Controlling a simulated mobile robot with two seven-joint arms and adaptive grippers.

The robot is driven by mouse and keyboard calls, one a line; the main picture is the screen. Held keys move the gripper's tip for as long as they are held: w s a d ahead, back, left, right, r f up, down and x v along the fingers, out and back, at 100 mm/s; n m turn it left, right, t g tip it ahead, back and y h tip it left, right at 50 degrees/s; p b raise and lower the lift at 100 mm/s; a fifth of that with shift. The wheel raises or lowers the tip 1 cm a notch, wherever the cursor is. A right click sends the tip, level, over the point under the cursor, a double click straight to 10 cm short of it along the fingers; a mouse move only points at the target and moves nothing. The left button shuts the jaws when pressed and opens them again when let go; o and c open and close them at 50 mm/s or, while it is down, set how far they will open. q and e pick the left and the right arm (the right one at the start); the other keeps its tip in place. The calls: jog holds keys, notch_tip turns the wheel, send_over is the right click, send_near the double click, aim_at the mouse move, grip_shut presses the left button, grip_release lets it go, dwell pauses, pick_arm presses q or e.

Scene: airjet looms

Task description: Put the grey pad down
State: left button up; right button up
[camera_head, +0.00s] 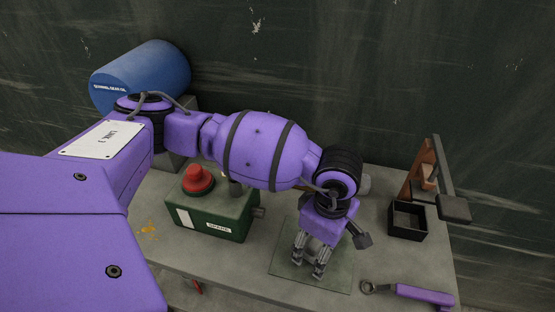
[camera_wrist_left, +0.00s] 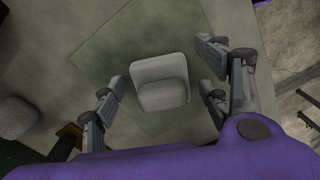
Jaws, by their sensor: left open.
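The grey pad (camera_wrist_left: 160,82) is a small, pale block with rounded edges. In the left wrist view it sits over the dull green square mat (camera_wrist_left: 100,38), between the spread fingers, with a gap on both sides. My left gripper (camera_head: 309,270) is open and points down over the mat, which also shows on the bench in the head view (camera_head: 338,283). In the head view the pad cannot be made out behind the fingers. My right gripper is in neither view.
On the grey bench (camera_head: 385,262) a green box (camera_head: 212,213) with a red button stands left of the mat. A black open box (camera_head: 407,221), a brown and grey stand (camera_head: 430,175) and a purple-handled wrench (camera_head: 420,294) are on the right. A blue drum (camera_head: 145,75) is behind.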

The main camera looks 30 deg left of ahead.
pick_arm(q)
jog(key=shift+w+r, duration=0.1)
jog(key=shift+r, duration=0.15)
notch_tip(320, 180, up, 12)
dwell(0.3)
jog(key=shift+f, duration=0.15)
dwell(0.4)
